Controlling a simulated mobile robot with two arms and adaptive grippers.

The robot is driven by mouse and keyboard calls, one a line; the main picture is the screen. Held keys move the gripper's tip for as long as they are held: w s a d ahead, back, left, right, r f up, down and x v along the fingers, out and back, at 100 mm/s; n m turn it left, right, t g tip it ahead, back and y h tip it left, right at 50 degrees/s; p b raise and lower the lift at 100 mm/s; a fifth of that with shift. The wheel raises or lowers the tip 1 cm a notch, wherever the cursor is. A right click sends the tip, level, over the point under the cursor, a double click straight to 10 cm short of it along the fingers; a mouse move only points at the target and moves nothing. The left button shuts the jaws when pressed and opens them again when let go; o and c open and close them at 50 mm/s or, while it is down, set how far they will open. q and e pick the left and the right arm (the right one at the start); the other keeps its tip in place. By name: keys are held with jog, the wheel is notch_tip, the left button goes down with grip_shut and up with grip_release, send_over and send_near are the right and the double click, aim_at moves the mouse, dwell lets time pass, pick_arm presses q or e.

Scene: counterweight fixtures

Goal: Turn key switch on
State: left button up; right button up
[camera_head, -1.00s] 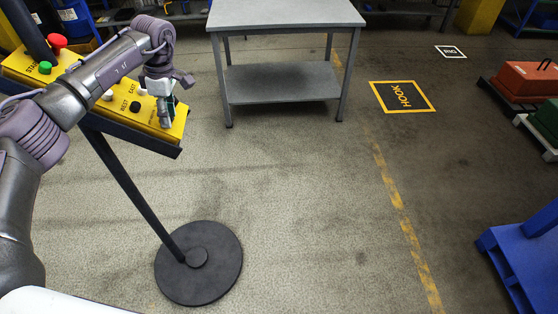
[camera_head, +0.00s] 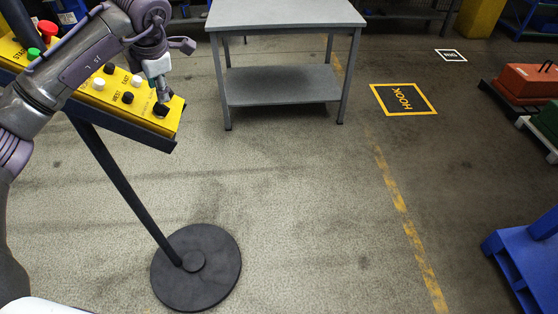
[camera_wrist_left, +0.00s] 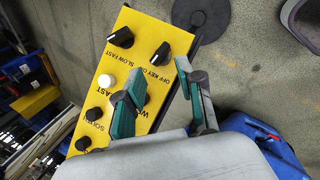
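A yellow control panel (camera_head: 115,92) on a slanted black post shows at the left in the head view. In the left wrist view, a black knob (camera_wrist_left: 162,52) sits beside the print "OFF KEY ON" on this panel (camera_wrist_left: 145,25). A second black knob (camera_wrist_left: 122,37) is beside "SLOW FAST". My left gripper (camera_head: 163,95) is over the panel's right end, near a black knob (camera_head: 161,108). In the left wrist view its teal-padded fingers (camera_wrist_left: 160,92) are apart with nothing held between them. Contact with the panel cannot be told. My right gripper is out of view.
The panel carries several buttons, including a green one (camera_head: 34,54) and a white one (camera_head: 98,84). A round black foot (camera_head: 215,285) supports the post. A grey table (camera_head: 285,12) stands behind. The floor between the stand and the blue pallet (camera_head: 525,265) is clear.

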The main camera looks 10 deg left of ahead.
pick_arm(q)
jog(key=v, duration=0.5)
jog(key=w+d+f+n+h+b, duration=0.2)
jog(key=d+f+n+h, duration=0.2)
jog(key=d+f+h, duration=0.5)
jog(key=w+d+f+n+t+h+b, duration=0.1)
jog(key=w+d+f+n+h+b, duration=0.1)
jog(key=d+f+n+h, duration=0.3)
jog(key=shift+w+d+f+h, duration=0.35)
jog(key=shift+d+f+h, duration=1.85)
jog(key=shift+d+f, duration=3.8)
jog(key=shift+a+f, duration=0.45)
jog(key=shift+a, duration=0.05)
